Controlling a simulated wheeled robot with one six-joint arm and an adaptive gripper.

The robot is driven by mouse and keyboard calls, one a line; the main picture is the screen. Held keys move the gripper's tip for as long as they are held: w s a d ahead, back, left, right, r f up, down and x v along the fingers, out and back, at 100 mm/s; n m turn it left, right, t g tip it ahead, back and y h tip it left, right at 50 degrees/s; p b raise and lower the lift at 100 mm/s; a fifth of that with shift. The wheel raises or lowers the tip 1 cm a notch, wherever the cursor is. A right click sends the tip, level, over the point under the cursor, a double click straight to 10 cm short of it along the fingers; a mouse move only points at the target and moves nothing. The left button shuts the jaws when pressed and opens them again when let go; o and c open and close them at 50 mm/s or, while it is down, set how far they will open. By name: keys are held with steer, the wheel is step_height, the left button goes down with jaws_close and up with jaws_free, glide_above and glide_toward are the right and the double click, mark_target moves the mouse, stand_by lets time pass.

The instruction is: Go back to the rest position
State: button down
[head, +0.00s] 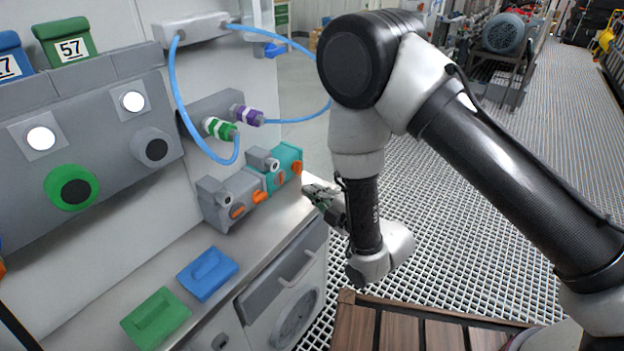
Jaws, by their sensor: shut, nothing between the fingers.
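My gripper (318,194) is in the middle of the head view, at the end of my bent arm. It is shut and empty, and points left toward the workbench (150,285). It is close to the bench's right end, near the teal unit (287,158) with orange knobs; I cannot tell how far apart they are. A grey unit (222,208) with orange parts stands beside the teal one. My wrist and forearm hide part of the floor behind them.
A blue block (207,274) and a green block (156,318) lie on the bench. Blue hoses (174,85) loop from the wall to green (219,129) and purple (247,115) connectors. A wooden slatted surface (400,330) is below my arm. Open grating floor (560,130) lies right.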

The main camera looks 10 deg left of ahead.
steer(key=shift+s+d, duration=0.1)
steer(key=shift+s, duration=0.05)
steer(key=w+d+r+m+h, duration=0.5)
steer(key=w+d+r+m, duration=0.3)
steer(key=w+d+r, duration=0.35)
steer(key=d+r+m+h, duration=0.2)
steer(key=d+r+m, duration=0.15)
steer(key=d, duration=0.35)
steer(key=d+r+m+h, duration=0.2)
steer(key=d+r, duration=0.2)
steer(key=d, duration=0.2)
steer(key=s+d+r+m+g+h, duration=0.1)
steer(key=s+d+r+m+h, duration=0.2)
steer(key=d, duration=0.4)
steer(key=s+d+r+m+g, duration=0.2)
steer(key=s+d+r, duration=0.1)
steer(key=s+d, duration=0.3)
steer(key=s+d+r+m+g+h, duration=0.1)
steer(key=s+d+m, duration=0.2)
steer(key=s+d, duration=0.3)
steer(key=s+d+r+m+g+h, duration=0.1)
steer(key=s+d+m, duration=0.3)
steer(key=s, duration=1)
steer(key=d+g, duration=0.1)
steer(key=d, duration=0.1)
steer(key=shift+d+r, duration=0.3)
steer(key=shift+r, duration=0.05)
